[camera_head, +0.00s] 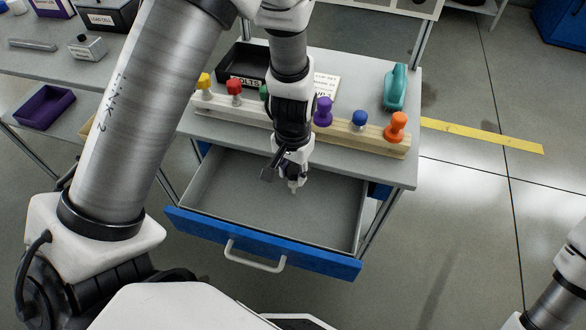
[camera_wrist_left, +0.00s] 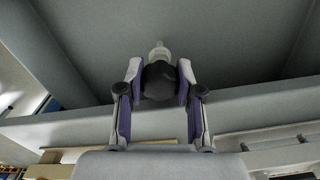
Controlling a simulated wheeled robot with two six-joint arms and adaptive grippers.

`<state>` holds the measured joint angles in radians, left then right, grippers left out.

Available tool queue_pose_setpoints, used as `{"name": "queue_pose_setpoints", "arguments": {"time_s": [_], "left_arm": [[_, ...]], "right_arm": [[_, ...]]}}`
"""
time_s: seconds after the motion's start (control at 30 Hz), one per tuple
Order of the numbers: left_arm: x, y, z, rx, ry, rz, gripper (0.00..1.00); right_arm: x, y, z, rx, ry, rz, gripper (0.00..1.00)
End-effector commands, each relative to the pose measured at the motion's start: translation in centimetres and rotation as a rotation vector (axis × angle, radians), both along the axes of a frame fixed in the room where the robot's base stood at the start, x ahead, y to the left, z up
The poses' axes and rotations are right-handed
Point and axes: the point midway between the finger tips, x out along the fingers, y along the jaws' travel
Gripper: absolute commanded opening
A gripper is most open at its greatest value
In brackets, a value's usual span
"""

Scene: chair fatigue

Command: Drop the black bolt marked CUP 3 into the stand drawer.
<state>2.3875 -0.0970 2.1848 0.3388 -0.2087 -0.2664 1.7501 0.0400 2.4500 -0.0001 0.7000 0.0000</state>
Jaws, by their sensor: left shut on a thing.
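The stand drawer (camera_head: 215,195) is pulled open below the stand top, with a blue front and a grey handle. Its inside looks empty. My left gripper (camera_head: 292,174) points down over the drawer's opening, near its rear right part. In the left wrist view my left gripper (camera_wrist_left: 158,72) is shut on a bolt with a round black head (camera_wrist_left: 158,82) and a pale shank (camera_wrist_left: 159,53). The shank points toward the drawer floor (camera_wrist_left: 180,20). The CUP 3 marking cannot be read. My right gripper is out of view; only part of its arm shows at lower right.
A wooden rack (camera_head: 365,137) of coloured knobs stands on the stand top, partly behind my left arm. A side table with a purple bin (camera_head: 44,107) is left.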

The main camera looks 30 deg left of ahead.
Motion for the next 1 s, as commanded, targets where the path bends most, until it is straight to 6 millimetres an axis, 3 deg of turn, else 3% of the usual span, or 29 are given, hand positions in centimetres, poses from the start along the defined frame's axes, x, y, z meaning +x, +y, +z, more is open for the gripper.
{"name": "queue_pose_setpoints", "arguments": {"time_s": [0.13, 0.17, 0.2, 0.23, 0.57, 0.73, 1.0], "left_arm": [[0.0, 0.0, -0.2, 0.000, 0.000, 0.000, 0.05], [0.0, 0.0, -0.2, 0.000, 0.000, 0.000, 0.42], [0.0, 0.0, -0.2, 0.000, 0.000, 0.000, 0.57], [0.0, 0.0, -0.2, 0.000, 0.000, 0.000, 0.61], [0.0, 0.0, 0.3, 0.000, 0.000, 0.000, 0.61], [0.1, 0.0, 3.2, 0.000, -0.004, -0.001, 0.61], [0.1, 0.0, 10.3, 0.000, -0.004, -0.001, 0.61]], "right_arm": [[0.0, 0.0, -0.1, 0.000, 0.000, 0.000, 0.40], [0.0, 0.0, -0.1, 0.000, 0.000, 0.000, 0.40], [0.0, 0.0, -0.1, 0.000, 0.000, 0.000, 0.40], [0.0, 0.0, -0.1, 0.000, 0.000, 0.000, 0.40], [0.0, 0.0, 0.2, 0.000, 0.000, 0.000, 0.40], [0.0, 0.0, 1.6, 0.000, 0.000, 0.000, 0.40], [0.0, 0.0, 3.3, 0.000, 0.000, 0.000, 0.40]]}}
